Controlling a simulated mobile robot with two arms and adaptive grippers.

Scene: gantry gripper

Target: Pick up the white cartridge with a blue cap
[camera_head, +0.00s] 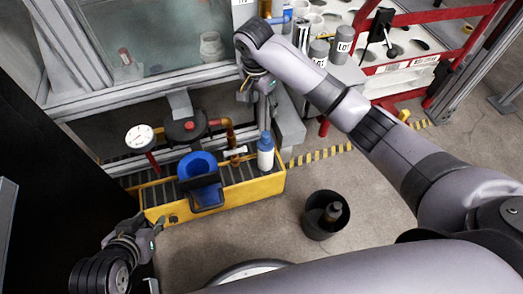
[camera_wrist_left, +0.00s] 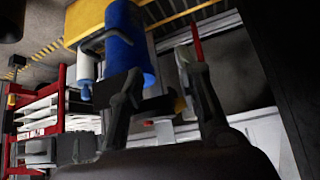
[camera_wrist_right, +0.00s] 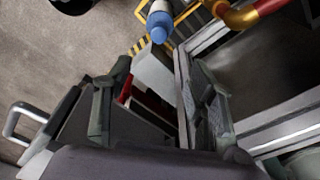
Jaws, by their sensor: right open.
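The white cartridge (camera_head: 265,158) with a blue cap stands upright at the right end of the yellow-edged tray (camera_head: 235,192) in the head view. It also shows in the left wrist view (camera_wrist_left: 85,68) and at the top of the right wrist view (camera_wrist_right: 158,16). My right gripper (camera_head: 257,92) is open and empty, just beyond and above the cartridge in the head view. In the right wrist view the cartridge lies past the spread fingertips (camera_wrist_right: 155,85), apart from them. My left gripper (camera_head: 145,228) is open and empty by the tray's front left corner.
A large blue cylinder (camera_head: 196,163) on a dark stand and a gauge (camera_head: 140,137) on a red stem stand left of the cartridge. A black bin (camera_head: 312,224) holding a bottle stands on the floor. A framed glass case (camera_head: 165,40) rises behind; a red rack (camera_head: 440,15) is at right.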

